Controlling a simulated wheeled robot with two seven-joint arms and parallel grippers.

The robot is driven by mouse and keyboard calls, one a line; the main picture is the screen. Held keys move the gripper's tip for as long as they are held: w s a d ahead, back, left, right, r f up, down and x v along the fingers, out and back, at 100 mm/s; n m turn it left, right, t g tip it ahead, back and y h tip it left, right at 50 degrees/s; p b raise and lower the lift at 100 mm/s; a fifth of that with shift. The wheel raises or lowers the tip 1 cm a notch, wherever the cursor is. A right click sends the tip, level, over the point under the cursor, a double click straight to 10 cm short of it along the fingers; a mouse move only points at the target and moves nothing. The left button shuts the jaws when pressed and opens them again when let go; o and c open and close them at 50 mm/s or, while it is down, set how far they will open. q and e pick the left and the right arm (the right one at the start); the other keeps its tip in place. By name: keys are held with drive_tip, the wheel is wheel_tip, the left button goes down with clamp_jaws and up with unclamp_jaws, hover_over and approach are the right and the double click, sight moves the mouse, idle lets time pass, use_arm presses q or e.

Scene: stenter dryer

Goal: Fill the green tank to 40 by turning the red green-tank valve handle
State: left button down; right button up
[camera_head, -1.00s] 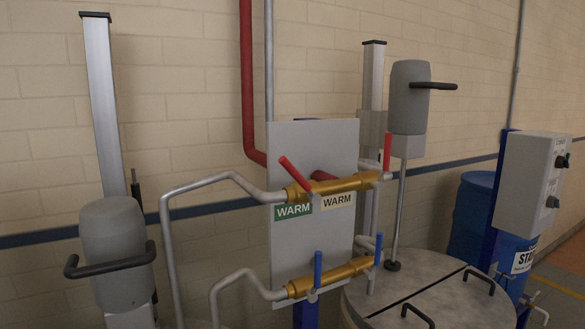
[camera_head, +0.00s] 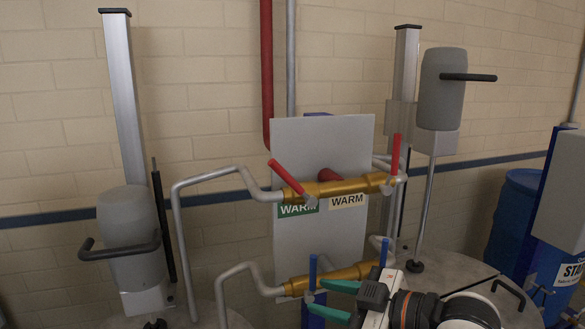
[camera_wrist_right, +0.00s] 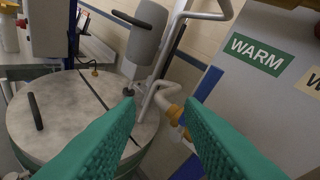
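The red valve handle (camera_head: 287,176) tilts up to the left at the left end of the upper brass pipe (camera_head: 340,187), above the green WARM label (camera_head: 298,209). A second red handle (camera_head: 396,155) stands nearly upright at the right end. My right gripper (camera_head: 318,298) is open, with green fingers, in front of the lower brass pipe and below the red handles, holding nothing. In the right wrist view its fingers (camera_wrist_right: 160,107) are apart, and the green label (camera_wrist_right: 257,54) shows at upper right. No level reading is visible. My left gripper is out of view.
Blue handles (camera_head: 312,272) sit on the lower brass pipe close to my right gripper. Bent grey pipes (camera_head: 178,240) run left of the panel (camera_head: 345,145). Grey mixer motors (camera_head: 128,235) flank it. A round tank lid (camera_wrist_right: 60,110) shows in the wrist view.

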wheel_tip(320, 180, up, 9)
drive_tip(key=n+y, duration=0.4)
approach(289, 176)
drive_tip(key=p+x, duration=0.4)
drive_tip(key=x, duration=0.7)
drive_tip(key=shift+w+a+r+p, duration=0.15)
drive_tip(key=shift+a+p, duration=0.15)
drive_tip(key=shift+w+a, duration=0.25)
drive_tip(key=shift+a, duration=0.15)
clamp_jaws()
